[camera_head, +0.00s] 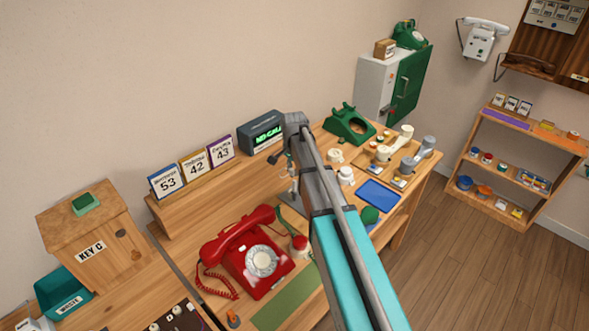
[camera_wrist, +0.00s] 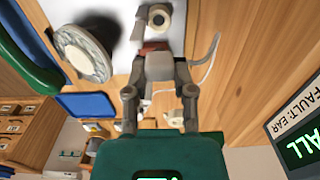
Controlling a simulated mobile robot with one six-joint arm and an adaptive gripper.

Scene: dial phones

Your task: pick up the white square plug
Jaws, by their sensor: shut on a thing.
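My gripper (camera_wrist: 159,72) is shut on a pale grey-white block, which appears to be the white square plug (camera_wrist: 158,66), in the wrist view. The fingers press on its two sides. A thin white cord (camera_wrist: 215,50) loops on the right of the fingers. A reddish part (camera_wrist: 154,45) shows just beyond the plug, and a white round piece with a hole (camera_wrist: 159,17) lies past it. In the head view my gripper (camera_head: 292,190) hangs low over the desk behind the red phone; the plug is too small to make out there.
The red phone (camera_head: 245,258) stands in front of my gripper. The display box (camera_head: 263,133) is behind it. The green phone (camera_head: 349,124), several white parts and a blue mat (camera_head: 379,195) lie to the right. A wooden key box (camera_head: 97,245) stands at left.

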